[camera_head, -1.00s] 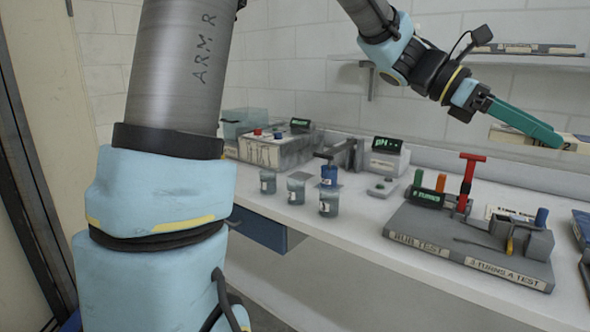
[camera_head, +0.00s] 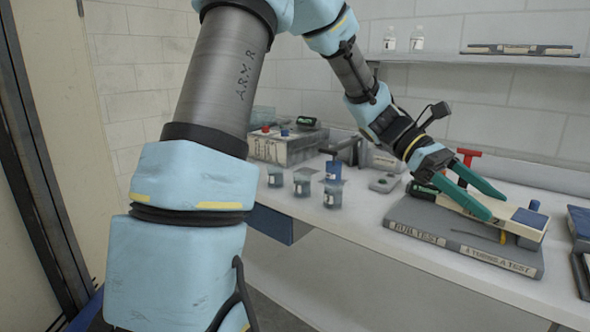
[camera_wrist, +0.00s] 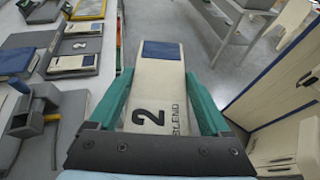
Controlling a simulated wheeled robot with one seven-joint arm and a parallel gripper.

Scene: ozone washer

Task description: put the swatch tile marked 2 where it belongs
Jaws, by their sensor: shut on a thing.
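The swatch tile (camera_wrist: 160,85) is a long cream slab with a dark blue patch at its far end. It bears a black 2 and the word BLEND in the wrist view. My gripper (camera_wrist: 158,88) is shut on it, with one green finger along each side. In the head view my gripper (camera_head: 497,205) points down to the right, and the tile (camera_head: 515,214) shows between and beyond its fingers, in front of or above the grey test stand. I cannot tell the gap below the tile. Part of the tile is hidden by the fingers.
The grey rub-test stand (camera_head: 425,225), with a red T-handle (camera_head: 468,158), sits on the white bench. Several labelled beakers (camera_head: 333,192) stand to the left. A wall shelf (camera_head: 500,60) runs above.

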